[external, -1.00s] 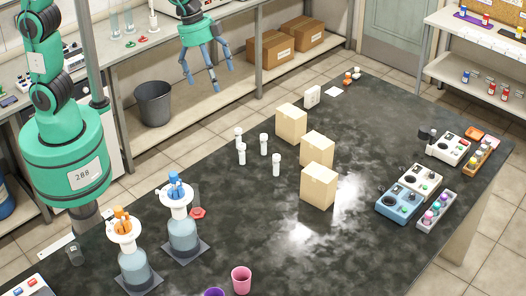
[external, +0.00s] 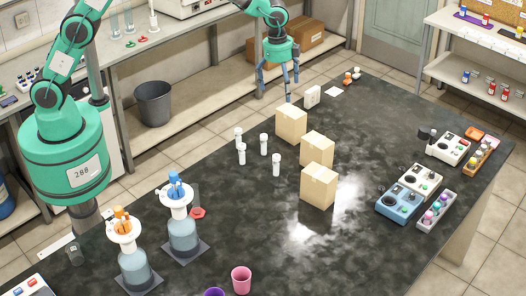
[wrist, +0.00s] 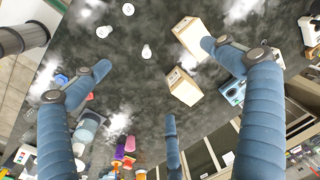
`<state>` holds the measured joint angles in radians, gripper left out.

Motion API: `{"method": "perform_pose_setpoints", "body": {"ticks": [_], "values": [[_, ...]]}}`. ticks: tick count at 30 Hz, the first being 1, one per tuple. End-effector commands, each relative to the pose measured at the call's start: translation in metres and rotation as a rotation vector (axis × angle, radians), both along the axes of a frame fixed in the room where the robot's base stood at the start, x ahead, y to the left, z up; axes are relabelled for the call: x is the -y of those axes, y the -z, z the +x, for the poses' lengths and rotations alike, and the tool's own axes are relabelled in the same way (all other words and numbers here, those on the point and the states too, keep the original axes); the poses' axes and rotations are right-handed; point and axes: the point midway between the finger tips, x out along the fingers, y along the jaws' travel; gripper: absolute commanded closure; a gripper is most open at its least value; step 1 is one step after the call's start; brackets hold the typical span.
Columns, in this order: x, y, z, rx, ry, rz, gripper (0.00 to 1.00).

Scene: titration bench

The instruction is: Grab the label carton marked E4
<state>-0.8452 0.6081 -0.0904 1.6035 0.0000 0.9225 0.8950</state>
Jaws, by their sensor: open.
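Three tan cartons stand in a slanting row on the dark bench: a far one (external: 291,125), a middle one (external: 317,150) and a near one (external: 319,187). Two cartons show in the wrist view, an upper one (wrist: 189,39) and a lower one (wrist: 184,88). Their markings are too small to read, so I cannot tell which is E4. My gripper (external: 278,92) is open and empty, above the bench's far-left edge, beyond the far carton and apart from it. Its blue fingers also spread across the wrist view (wrist: 158,75).
Several white capped vials (external: 264,145) stand left of the cartons. Two flasks (external: 182,235) and a pink cup (external: 241,280) are nearer. A small white box (external: 312,96) stands behind the cartons. Instruments (external: 409,195) line the right edge. Bench between cartons and instruments is clear.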

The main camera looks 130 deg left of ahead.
Motion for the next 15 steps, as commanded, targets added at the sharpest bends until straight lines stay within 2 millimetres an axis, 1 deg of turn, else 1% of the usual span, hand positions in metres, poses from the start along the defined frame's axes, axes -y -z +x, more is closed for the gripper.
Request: {"method": "perform_pose_setpoints", "body": {"ticks": [1,6,12,15], "values": [[-0.016,0.015,-0.007,-0.008,-0.005,-0.008,0.01],[-0.065,0.057,-0.030,-0.029,-0.001,-0.026,0.01],[-0.117,0.109,-0.063,-0.049,0.004,-0.048,0.01],[-0.137,0.132,-0.078,-0.056,0.006,-0.058,0.01]]}}
